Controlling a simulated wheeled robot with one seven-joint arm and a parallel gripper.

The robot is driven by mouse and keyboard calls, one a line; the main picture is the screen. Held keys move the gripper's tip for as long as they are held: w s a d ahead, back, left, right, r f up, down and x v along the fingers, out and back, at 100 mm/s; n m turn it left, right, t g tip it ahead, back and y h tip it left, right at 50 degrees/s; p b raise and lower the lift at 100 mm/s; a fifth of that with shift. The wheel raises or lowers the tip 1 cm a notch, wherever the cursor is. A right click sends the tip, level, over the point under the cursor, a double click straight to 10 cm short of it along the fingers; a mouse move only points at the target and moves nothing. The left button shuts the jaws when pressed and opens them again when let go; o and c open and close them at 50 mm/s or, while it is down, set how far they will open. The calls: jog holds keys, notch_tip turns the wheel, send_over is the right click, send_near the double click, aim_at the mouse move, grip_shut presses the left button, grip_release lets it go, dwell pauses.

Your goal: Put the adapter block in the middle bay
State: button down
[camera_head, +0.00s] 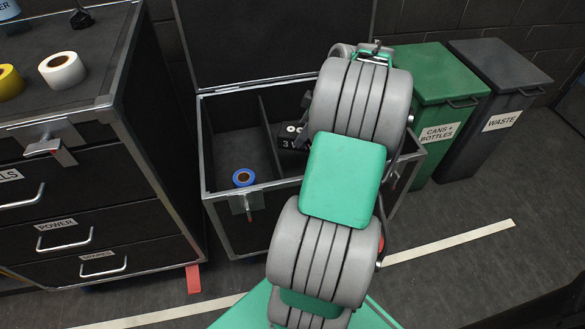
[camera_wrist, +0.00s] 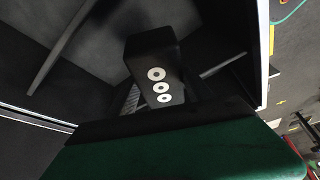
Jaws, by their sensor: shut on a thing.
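The adapter block (camera_head: 292,137) is a small black block with white ring sockets on its face and partly hidden lettering. In the head view it shows just right of the left divider of an open black case (camera_head: 228,191), over or inside the middle bay; I cannot tell whether it touches the floor. In the wrist view the block (camera_wrist: 153,55) shows three white rings and sits at my gripper (camera_wrist: 158,103), which is shut on it. My arm hides most of the gripper and the case's right part in the head view.
A blue tape roll (camera_head: 243,177) lies in the left bay. A divider (camera_wrist: 62,45) shows in the wrist view. A drawer cabinet (camera_head: 90,200) stands left, with white tape (camera_head: 62,70) on top. Green (camera_head: 437,90) and grey (camera_head: 500,85) bins stand right.

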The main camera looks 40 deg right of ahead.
jog(key=shift+n, duration=0.3)
jog(key=f, duration=0.1)
jog(key=d+f+b, duration=0.1)
jog(key=f, duration=0.2)
jog(key=shift+s+d+f+b, duration=0.4)
notch_tip(320, 180, down, 10)
jog(key=b, duration=0.4)
jog(key=shift+r, duration=0.35)
jog(key=shift+c, duration=2.1)
grip_release()
jog(key=shift+a+f, duration=0.1)
jog(key=shift+f, duration=0.1)
jog(key=shift+r, duration=0.1)
jog(key=shift+r, duration=0.35)
jog(key=p+v, duration=0.4)
jog(key=v, duration=0.7)
jog(key=shift+r+p, duration=0.2)
jog(key=shift+p, duration=0.2)
